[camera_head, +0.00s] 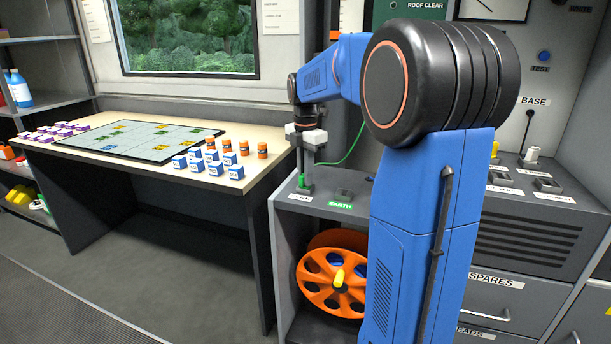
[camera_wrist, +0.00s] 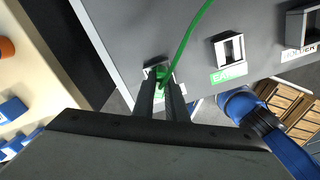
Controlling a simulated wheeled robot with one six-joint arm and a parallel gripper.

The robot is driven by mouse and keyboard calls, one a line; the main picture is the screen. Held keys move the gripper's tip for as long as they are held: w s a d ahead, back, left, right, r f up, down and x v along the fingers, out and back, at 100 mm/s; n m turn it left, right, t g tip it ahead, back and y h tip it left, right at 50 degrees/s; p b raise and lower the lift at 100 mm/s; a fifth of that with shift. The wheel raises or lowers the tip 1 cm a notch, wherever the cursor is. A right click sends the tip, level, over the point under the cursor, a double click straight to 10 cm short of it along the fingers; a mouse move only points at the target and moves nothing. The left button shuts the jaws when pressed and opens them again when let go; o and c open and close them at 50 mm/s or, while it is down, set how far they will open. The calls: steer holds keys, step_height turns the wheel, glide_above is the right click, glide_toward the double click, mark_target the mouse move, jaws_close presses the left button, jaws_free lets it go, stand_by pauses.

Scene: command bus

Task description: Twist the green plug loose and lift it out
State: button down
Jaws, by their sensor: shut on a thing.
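The green plug (camera_head: 301,181) is at the front left corner of the grey cabinet top, at a socket with a white label. A green cable runs from it up and to the right. My gripper (camera_head: 305,178) points down from above and is shut on the plug. In the wrist view the plug (camera_wrist: 159,74) shows at the fingertips of my gripper (camera_wrist: 162,88), with the dark socket around it. The fingers hide part of the plug, and I cannot tell whether it is fully seated.
An empty socket with a green EARTH label (camera_head: 340,205) is just to the right. An orange cable reel (camera_head: 322,283) sits below the cabinet top.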

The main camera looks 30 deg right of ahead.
steer(key=shift+n, duration=0.3)
steer(key=n, duration=0.3)
steer(key=shift+n, duration=0.4)
steer(key=shift+n, duration=1)
steer(key=shift+r, duration=1.05)
stand_by(0.4)
steer(key=shift+r, duration=2.95)
